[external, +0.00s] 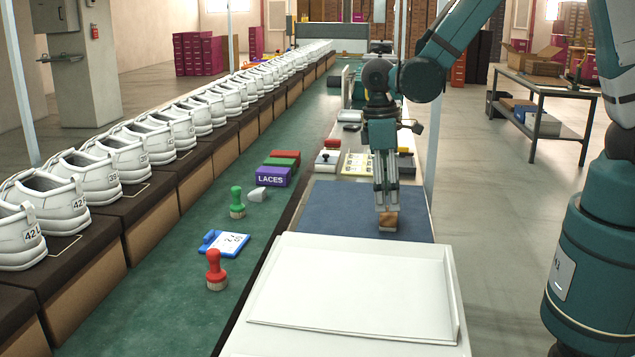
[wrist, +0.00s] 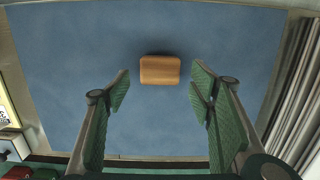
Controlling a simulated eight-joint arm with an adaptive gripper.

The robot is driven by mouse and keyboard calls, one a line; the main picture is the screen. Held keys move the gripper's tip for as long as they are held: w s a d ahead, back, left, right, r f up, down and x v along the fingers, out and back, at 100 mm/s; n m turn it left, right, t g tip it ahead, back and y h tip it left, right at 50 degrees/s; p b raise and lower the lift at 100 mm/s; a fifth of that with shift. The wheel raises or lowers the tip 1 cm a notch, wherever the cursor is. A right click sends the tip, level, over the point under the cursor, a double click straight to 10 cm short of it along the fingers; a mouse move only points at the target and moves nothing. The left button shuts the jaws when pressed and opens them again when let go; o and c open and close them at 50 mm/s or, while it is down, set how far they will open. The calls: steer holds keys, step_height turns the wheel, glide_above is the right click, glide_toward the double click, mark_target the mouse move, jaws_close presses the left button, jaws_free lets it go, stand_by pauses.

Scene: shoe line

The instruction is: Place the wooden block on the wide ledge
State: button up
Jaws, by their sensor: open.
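The small wooden block (external: 388,222) lies on the blue mat (external: 335,210), near its right side in the external view. In the wrist view the block (wrist: 160,70) is alone on the mat, centred ahead of the fingers. My gripper (external: 386,207) points down just above the block. In the wrist view my gripper (wrist: 161,88) is open, with a finger to each side and clear gaps to the block. A broad white surface with a raised rim (external: 457,295) lies in front of the mat; I cannot tell whether it is the wide ledge.
Left of the mat, a green strip carries a red stamp (external: 216,270), a green stamp (external: 237,202), a blue clipboard (external: 223,243) and a purple laces box (external: 272,177). A row of white shoes (external: 110,170) stands further left. Several small items sit behind the mat.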

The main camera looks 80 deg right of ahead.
step_height(320, 180, up, 6)
steer(key=p, duration=0.1)
steer(key=shift+w+r, duration=0.2)
steer(key=shift+w, duration=0.15)
stand_by(0.6)
steer(key=s+a+r+t, duration=0.3)
steer(key=s+r+t, duration=0.1)
steer(key=s+r, duration=0.4)
steer(key=s+a+r+t, duration=0.4)
steer(key=s+r, duration=0.4)
steer(key=r, duration=0.3)
steer(key=shift+s+a+r+t, duration=0.25)
steer(key=shift+s+r+t, duration=0.05)
steer(key=shift+r, duration=0.1)
stand_by(0.4)
